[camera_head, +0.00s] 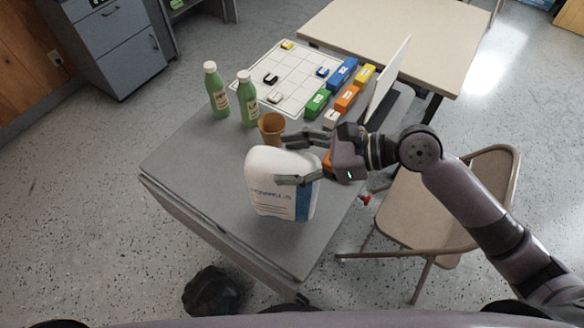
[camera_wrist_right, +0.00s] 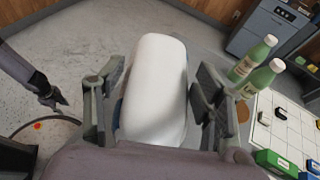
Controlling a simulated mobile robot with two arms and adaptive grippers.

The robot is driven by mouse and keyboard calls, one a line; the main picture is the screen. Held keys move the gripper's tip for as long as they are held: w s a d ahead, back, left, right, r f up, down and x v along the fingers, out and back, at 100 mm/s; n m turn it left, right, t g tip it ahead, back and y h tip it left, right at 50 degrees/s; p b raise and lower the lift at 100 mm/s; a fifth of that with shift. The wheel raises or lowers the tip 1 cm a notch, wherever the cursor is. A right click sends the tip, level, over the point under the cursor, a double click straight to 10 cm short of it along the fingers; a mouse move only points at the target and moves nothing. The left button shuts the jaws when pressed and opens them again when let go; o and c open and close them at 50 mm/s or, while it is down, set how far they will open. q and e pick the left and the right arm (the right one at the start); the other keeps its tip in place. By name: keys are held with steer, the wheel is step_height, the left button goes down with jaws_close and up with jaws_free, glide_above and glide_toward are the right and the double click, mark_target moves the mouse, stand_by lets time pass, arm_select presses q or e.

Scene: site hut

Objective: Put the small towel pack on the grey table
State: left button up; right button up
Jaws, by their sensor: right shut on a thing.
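The small towel pack (camera_head: 268,195), white with blue print and a blue side panel, stands upright over the near right part of the grey table (camera_head: 185,165). I cannot tell whether its base touches the tabletop. My right gripper (camera_head: 287,160) comes in from the right and is shut on the pack's upper part. In the right wrist view, the pack's white top (camera_wrist_right: 157,85) lies between the two fingers. What looks like my left gripper (camera_wrist_right: 55,99) shows small at the left of that view, away from the pack; its finger state is unclear.
Two green bottles (camera_head: 217,92) and a brown cup (camera_head: 271,128) stand behind the pack. A white grid board (camera_head: 290,75) and several coloured blocks (camera_head: 342,75) lie farther back. A folding chair (camera_head: 430,215) stands right, a beige table (camera_head: 385,30) beyond. The table's left part is clear.

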step_height(320, 180, down, 4)
steer(key=shift+r, duration=0.15)
steer(key=o, duration=2)
steer(key=shift+c, duration=0.2)
steer(key=shift+d, duration=0.1)
steer(key=b+v, duration=0.2)
steer(key=v, duration=0.9)
steer(key=shift+s+d+r, duration=0.15)
steer(key=shift+d+r, duration=0.15)
